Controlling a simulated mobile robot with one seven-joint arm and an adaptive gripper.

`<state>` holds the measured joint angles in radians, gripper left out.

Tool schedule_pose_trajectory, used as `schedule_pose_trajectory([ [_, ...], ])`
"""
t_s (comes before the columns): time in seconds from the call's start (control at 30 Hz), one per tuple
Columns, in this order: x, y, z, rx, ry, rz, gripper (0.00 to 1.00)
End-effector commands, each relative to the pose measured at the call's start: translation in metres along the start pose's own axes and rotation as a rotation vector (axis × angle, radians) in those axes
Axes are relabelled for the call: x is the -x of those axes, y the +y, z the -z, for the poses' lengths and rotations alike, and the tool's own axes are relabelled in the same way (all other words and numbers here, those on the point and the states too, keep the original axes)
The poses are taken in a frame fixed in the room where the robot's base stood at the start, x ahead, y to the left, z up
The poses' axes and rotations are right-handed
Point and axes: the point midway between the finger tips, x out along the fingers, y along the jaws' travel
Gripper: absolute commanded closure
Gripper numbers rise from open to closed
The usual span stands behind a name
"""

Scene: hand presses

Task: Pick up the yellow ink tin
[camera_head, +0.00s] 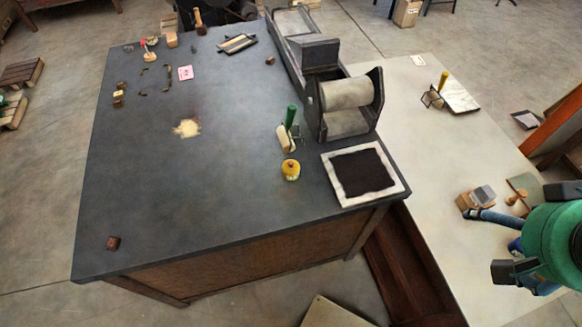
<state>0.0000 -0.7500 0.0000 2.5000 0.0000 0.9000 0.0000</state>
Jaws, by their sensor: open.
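The yellow ink tin (290,171) stands upright on the dark table (200,215), near its front right part. It is a small round yellow tin with a brownish knob or spot on top. It stands just below a green-handled roller (289,132) and left of a framed black slab (362,174). My gripper (533,231) is at the far right edge of the picture, over the pale table, well away from the tin. Its dark fingers are spread apart, and I see nothing between them that it holds. Part of it is cut off by the frame edge.
A hand press (345,105) stands behind the tin to the right. The pale table (440,180) bears a yellow-handled roller (440,88) and small blocks near my arm. The dark table's middle is mostly clear.

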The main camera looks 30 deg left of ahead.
Motion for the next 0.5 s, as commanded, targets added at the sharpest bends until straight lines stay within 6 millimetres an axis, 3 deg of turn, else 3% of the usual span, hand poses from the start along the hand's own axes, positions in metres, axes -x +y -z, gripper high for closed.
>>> schedule_pose_trajectory([
  [0.03,0.0,0.0,0.0,0.0,0.0,0.0,0.23],
  [0.1,0.0,0.0,0.0,0.0,0.0,0.0,0.35],
  [0.5,-0.0006,-0.0022,0.0032,0.019,-0.004,0.004,0.35],
])
